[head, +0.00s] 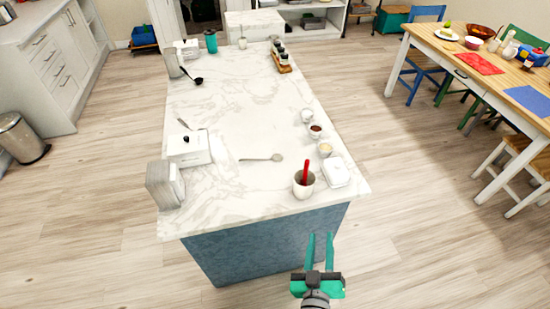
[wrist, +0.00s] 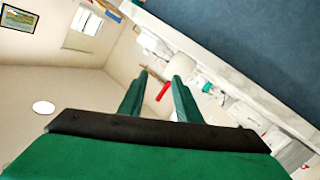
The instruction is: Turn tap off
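No tap or sink shows clearly in either view. My gripper (head: 320,250) is at the bottom of the head view, in front of the near end of the marble-topped island (head: 235,115). Its two green fingers are parallel with a gap between them, and nothing is held. In the wrist view my gripper (wrist: 160,82) also shows its fingers apart. A red utensil (wrist: 163,91) is visible beyond them in that tilted view.
The island holds a cup with the red utensil (head: 304,185), a white box (head: 189,149), a spoon (head: 262,158) and several jars. A dining table (head: 455,55) with chairs stands right. White cabinets (head: 60,65) and a bin (head: 22,138) stand left. Wooden floor between is clear.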

